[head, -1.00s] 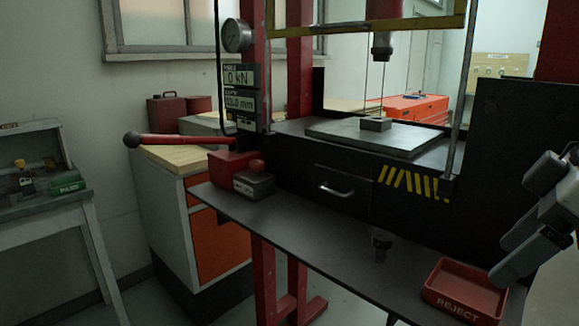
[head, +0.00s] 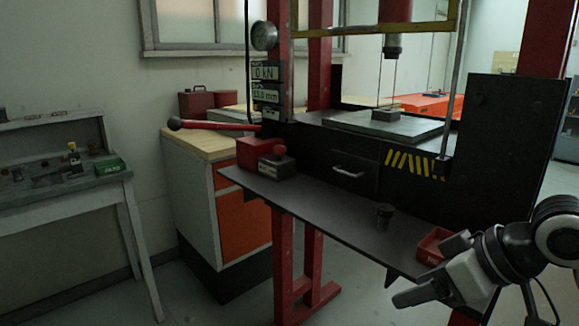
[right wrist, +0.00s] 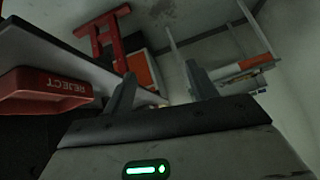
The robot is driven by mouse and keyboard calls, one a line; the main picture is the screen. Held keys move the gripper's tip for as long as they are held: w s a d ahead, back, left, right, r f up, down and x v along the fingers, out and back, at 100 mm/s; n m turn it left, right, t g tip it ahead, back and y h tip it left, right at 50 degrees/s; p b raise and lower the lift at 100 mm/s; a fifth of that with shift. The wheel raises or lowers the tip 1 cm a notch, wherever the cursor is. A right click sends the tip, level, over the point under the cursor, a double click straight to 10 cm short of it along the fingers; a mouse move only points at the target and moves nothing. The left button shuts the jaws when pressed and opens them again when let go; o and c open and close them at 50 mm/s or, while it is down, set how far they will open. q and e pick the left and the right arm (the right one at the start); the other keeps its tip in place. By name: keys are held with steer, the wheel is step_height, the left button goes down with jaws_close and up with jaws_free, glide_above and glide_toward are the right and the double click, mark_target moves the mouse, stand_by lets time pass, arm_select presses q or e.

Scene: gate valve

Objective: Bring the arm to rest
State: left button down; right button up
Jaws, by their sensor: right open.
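My right gripper (head: 424,273) is at the lower right of the head view, in front of the press shelf's right end. Its fingers point left and hold nothing. In the right wrist view the two fingers (right wrist: 162,90) stand well apart with an empty gap between them. The red reject tray (head: 431,247) sits on the shelf behind the gripper, which partly covers it. The tray also shows at the left of the right wrist view (right wrist: 48,90). My left gripper is in neither view.
The press shelf (head: 310,205) carries a small dark cylinder (head: 384,216) and a red box (head: 262,157). A red lever (head: 215,126) sticks out left. A dark block (head: 386,114) rests on the press plate (head: 345,123). A grey bench (head: 60,190) stands left.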

steer(key=s+a+f+m+t, duration=0.1)
steer(key=a+f+m+t, duration=0.15)
steer(key=f, duration=0.65)
steer(key=a+f+m+t, duration=0.1)
steer(key=a+f, duration=0.2)
steer(key=f, duration=0.7)
steer(key=s+f+t+h, duration=0.1)
steer(key=s+f+h, duration=0.2)
steer(key=s+f, duration=0.7)
steer(key=shift+s+m, duration=0.45)
steer(key=shift+s, duration=0.65)
steer(key=shift+a+f+t, duration=0.1)
steer(key=shift+t, duration=0.15)
steer(key=shift+c, duration=0.3)
